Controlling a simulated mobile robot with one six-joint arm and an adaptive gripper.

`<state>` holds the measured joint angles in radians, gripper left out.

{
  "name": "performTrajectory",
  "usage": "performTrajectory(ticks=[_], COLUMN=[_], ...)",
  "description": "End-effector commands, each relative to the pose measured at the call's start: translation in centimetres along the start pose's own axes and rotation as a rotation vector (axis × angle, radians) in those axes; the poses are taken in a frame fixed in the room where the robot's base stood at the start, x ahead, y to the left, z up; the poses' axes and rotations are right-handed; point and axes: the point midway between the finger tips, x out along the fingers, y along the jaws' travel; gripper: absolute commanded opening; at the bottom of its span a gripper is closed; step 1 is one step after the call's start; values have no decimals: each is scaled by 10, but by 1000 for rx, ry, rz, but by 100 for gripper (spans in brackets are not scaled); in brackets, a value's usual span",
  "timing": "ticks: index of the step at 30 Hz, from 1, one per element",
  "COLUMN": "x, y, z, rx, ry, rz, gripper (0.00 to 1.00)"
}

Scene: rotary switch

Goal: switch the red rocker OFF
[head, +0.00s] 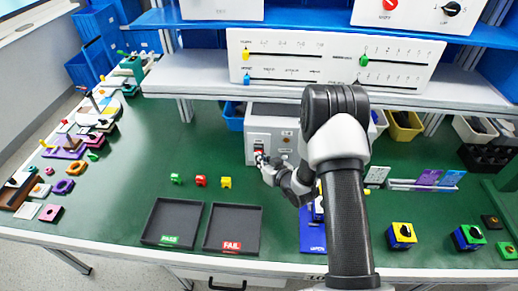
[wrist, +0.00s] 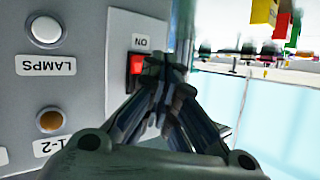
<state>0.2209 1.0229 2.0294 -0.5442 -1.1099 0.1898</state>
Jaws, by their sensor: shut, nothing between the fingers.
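The red rocker (wrist: 136,64) sits in a dark frame on a grey panel, with an ON label (wrist: 140,42) beside it in the wrist view. Part of it is hidden behind my gripper. In the head view my gripper (head: 261,158) reaches the box front from the right.
The panel also carries a white round button (wrist: 45,31) above a LAMPS label and an amber one (wrist: 49,121). Black PASS (head: 173,222) and FAIL (head: 232,228) trays lie in front. A slider panel (head: 330,60) stands on the shelf above.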

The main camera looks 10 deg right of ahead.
Motion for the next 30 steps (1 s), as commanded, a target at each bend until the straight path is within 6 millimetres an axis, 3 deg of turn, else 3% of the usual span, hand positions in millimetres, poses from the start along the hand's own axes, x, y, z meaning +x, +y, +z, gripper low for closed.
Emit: performTrajectory(ticks=[30], x=[7], y=[5], z=[-5], rx=[0], ry=[0], rz=[0], gripper=[0])
